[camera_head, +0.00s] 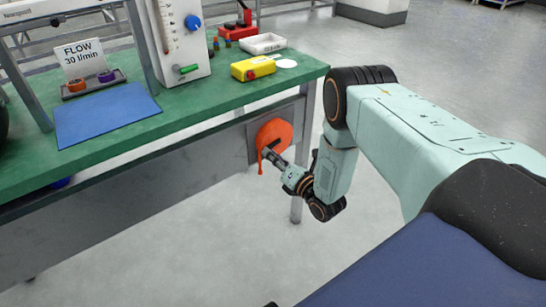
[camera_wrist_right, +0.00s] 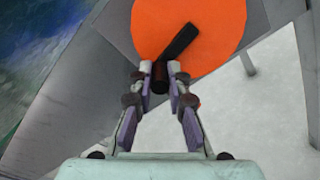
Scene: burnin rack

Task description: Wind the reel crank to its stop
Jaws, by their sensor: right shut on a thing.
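The reel (camera_head: 274,133) is a round orange disc on a grey plate on the bench's front side, near its right leg. It fills the top of the right wrist view (camera_wrist_right: 205,25). Its dark crank arm (camera_wrist_right: 181,41) slants from upper right to lower left across the disc. The crank's dark handle (camera_wrist_right: 160,77) points toward the camera. My right gripper (camera_head: 267,154) is at the lower left of the reel. In the right wrist view its fingertips (camera_wrist_right: 159,72) are shut on the crank handle, one on each side. My left gripper is not in view.
The green bench (camera_head: 215,101) overhangs the reel. On it are a yellow box (camera_head: 253,68), a white tray (camera_head: 262,44), a blue mat (camera_head: 107,113) and a flow meter (camera_head: 181,40). A bench leg (camera_head: 297,208) stands close to my right gripper. The floor in front is clear.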

